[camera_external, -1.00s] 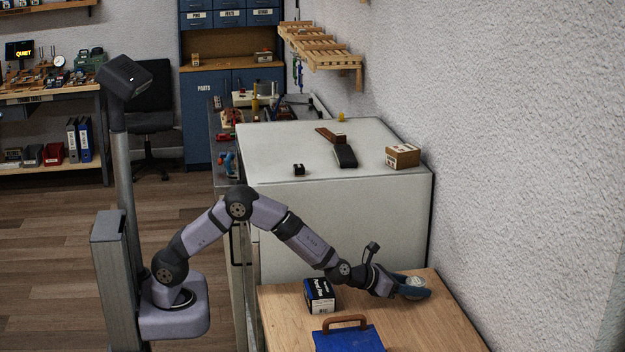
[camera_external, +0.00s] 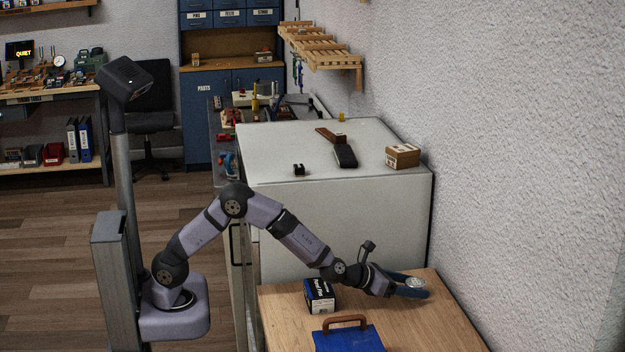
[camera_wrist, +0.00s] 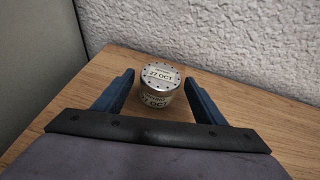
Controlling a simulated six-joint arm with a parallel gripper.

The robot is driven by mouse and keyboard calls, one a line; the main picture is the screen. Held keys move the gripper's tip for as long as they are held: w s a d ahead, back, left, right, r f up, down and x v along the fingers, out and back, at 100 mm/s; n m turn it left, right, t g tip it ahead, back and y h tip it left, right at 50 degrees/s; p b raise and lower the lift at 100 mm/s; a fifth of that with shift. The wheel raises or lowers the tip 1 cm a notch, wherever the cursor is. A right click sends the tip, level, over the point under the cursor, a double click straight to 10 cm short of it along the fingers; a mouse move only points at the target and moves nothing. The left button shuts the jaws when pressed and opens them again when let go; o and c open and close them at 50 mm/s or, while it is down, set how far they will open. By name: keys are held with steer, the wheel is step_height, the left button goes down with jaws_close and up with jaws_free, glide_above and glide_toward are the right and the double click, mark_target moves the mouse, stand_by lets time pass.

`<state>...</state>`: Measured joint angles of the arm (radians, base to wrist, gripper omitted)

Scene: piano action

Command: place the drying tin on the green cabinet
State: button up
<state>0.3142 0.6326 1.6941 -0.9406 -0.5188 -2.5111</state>
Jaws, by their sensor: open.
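The drying tin (camera_wrist: 160,84) is a small round silver tin with a dotted lid and a "27 OCT" label. It stands upright on the wooden bench top and also shows in the external view (camera_external: 415,283). My gripper (camera_external: 410,288) is low over the bench, open, with its blue fingers on either side of the tin. In the wrist view, my gripper (camera_wrist: 159,78) has a gap between each finger and the tin. The green cabinet (camera_external: 335,225) is a pale grey-green block behind the bench, with a flat top higher than the bench.
A textured wall is at right.

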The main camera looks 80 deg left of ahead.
steer(key=b+v, duration=0.2)
steer(key=v, duration=0.8)
steer(key=shift+s, duration=0.25)
steer(key=shift+s+r+m+p, duration=0.1)
steer(key=shift+r+m+p, duration=0.45)
steer(key=shift+p, duration=0.15)
steer(key=s+a+r+n+g+h+p, duration=0.1)
steer(key=s+a+r+n+g+p, duration=0.35)
steer(key=s+n+p, duration=0.65)
steer(key=s+a+r+n+g+p, duration=0.45)
steer(key=s+n+p, duration=0.45)
steer(key=s+n, duration=0.3)
steer(key=s+a+r+n+g+h+p, duration=0.1)
steer(key=s+a+r+n+g+p, duration=0.3)
steer(key=s+n+p, duration=0.65)
steer(key=shift+n, duration=0.7)
steer(key=f+b, duration=0.2)
steer(key=b, duration=0.1)
steer(key=d+f+b, duration=0.1)
steer(key=f+b, duration=0.1)
steer(key=b, duration=0.1)
steer(key=shift+s+f, duration=0.15)
steer(key=shift+f, duration=0.15)
